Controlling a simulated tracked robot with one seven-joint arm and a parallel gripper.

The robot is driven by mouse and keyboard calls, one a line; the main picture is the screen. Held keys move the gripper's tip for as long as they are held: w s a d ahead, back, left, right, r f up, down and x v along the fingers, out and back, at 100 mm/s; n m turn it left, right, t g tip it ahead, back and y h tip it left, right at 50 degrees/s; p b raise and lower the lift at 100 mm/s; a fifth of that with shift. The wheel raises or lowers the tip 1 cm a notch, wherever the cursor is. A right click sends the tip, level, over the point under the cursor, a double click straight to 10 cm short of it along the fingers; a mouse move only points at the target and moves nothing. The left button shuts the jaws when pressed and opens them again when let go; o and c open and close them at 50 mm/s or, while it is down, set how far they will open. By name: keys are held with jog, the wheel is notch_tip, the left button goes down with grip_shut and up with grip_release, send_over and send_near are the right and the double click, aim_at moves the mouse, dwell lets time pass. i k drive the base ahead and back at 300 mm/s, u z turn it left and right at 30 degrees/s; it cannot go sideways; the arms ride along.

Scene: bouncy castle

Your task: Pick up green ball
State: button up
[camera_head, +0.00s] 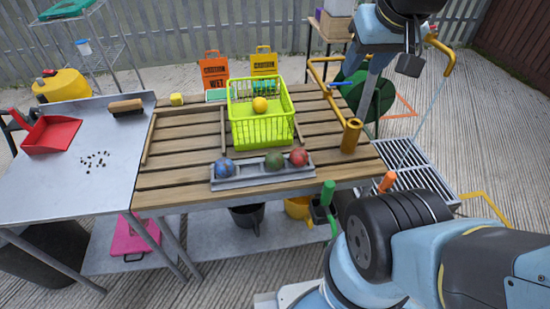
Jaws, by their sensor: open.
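The green ball (274,159), dark and mottled, rests in a grey tray (228,182) near the front edge of the slatted wooden table. It lies between a blue ball (223,168) on the left and a red ball (298,157) close on its right.
A lime-green basket (262,133) with a yellow ball (260,104) stands behind the tray. A brass-coloured cylinder (351,135) stands at the table's right. A metal side table (60,165) at left holds a red dustpan (51,134) and a brush (125,107).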

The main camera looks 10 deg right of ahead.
aim_at(274, 160)
jog(key=z, duration=0.1)
jog(key=k, duration=0.25)
jog(key=u, duration=0.25)
jog(key=i, duration=0.15)
jog(key=z, duration=2.9)
jog(key=k, duration=2.05)
jog(key=u, duration=0.35)
